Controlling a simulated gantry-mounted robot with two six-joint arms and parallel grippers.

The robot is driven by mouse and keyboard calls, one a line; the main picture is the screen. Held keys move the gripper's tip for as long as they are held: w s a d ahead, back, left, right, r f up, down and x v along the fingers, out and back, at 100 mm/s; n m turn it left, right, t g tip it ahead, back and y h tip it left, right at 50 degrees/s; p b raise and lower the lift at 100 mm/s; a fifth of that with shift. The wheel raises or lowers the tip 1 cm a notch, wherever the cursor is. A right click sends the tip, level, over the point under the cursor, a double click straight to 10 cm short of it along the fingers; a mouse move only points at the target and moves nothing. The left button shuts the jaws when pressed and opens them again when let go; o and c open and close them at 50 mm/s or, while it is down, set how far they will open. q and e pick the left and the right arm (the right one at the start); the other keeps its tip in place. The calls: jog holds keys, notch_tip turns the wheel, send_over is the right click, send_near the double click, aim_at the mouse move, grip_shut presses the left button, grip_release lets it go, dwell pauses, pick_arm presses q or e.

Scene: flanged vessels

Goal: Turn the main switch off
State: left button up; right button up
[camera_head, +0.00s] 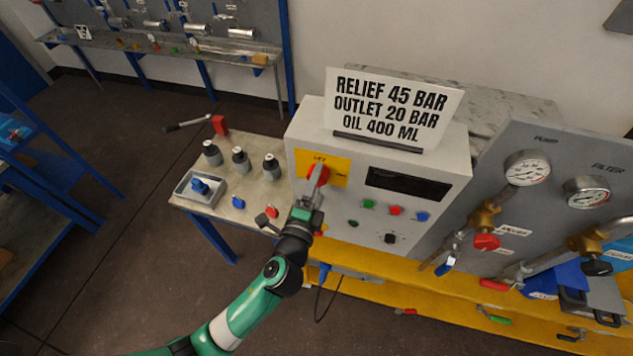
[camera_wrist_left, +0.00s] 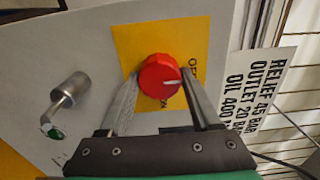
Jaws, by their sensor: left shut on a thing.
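The main switch is a red round knob (camera_head: 318,174) on a yellow plate (camera_head: 337,166) at the left of the grey control box's front. In the left wrist view the knob (camera_wrist_left: 159,76) carries a white mark pointing to the right side, and the yellow plate (camera_wrist_left: 195,45) has partly hidden lettering. My left gripper (camera_head: 314,186) reaches up to the knob from below. In the left wrist view its two fingers (camera_wrist_left: 160,90) sit on either side of the knob, shut on it. My right gripper is not in view.
The control box (camera_head: 355,200) has a dark display (camera_head: 408,185) and small coloured buttons below it. A sign (camera_head: 390,107) stands on top. A side table (camera_head: 222,170) with several small parts is at the left. A panel with gauges (camera_head: 527,168) and valves is at the right.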

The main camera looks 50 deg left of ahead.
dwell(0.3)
pick_arm(q)
jog(key=o, duration=1.4)
jog(key=v, duration=1.1)
jog(key=shift+s+d+b, duration=0.15)
jog(key=shift+s+b, duration=0.15)
jog(key=shift+b, duration=0.1)
